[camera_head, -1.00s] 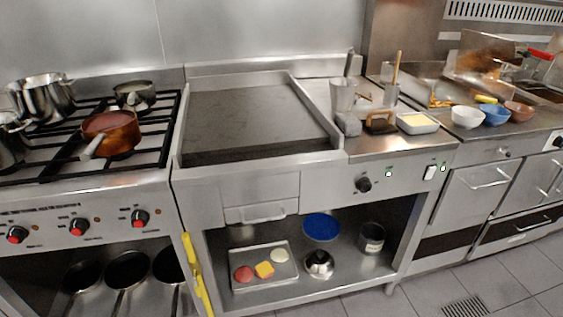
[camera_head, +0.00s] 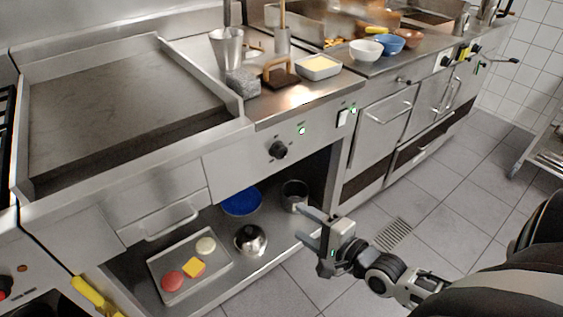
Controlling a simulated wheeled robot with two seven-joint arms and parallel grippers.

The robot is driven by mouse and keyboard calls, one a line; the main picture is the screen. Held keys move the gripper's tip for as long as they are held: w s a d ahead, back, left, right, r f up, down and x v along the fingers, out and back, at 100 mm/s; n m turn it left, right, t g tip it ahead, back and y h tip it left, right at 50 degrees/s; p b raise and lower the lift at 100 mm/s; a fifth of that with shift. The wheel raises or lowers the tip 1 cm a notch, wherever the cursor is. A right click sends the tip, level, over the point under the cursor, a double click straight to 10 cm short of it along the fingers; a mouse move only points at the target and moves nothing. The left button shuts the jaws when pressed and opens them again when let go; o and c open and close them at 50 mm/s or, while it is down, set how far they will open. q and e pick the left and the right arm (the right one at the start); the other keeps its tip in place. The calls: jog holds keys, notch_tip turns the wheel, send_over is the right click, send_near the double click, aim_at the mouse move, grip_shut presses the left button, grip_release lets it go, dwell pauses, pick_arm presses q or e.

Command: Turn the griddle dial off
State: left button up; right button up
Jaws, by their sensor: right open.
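The griddle dial (camera_head: 278,150) is a black round knob on the steel front panel, right of the griddle's drawer. A lit green light (camera_head: 302,131) sits to its upper right. The griddle (camera_head: 120,100) is a flat grey plate with raised edges at the left. My right gripper (camera_head: 305,225) is open and empty, below and slightly right of the dial, in front of the lower shelf's right end. It does not touch the dial. My left gripper is not in view.
A white switch (camera_head: 342,118) is right of the dial. The drawer handle (camera_head: 160,222) sticks out at the left. Below, the shelf holds a tray (camera_head: 215,270) of food, a blue bowl (camera_head: 241,202), a metal dome (camera_head: 250,240) and a pot (camera_head: 294,194).

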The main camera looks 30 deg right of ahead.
jog(key=w+d+r+m+t+h+b, duration=0.1)
jog(key=w+d+r+m+t+h, duration=0.15)
jog(key=d+m, duration=0.6)
jog(key=b, duration=0.1)
send_near(282, 154)
jog(key=shift+m+y, duration=0.25)
jog(key=shift+y, duration=0.2)
jog(key=w, duration=0.9)
jog(key=shift+w+a, duration=0.1)
jog(key=shift+w, duration=0.05)
jog(key=c, duration=1)
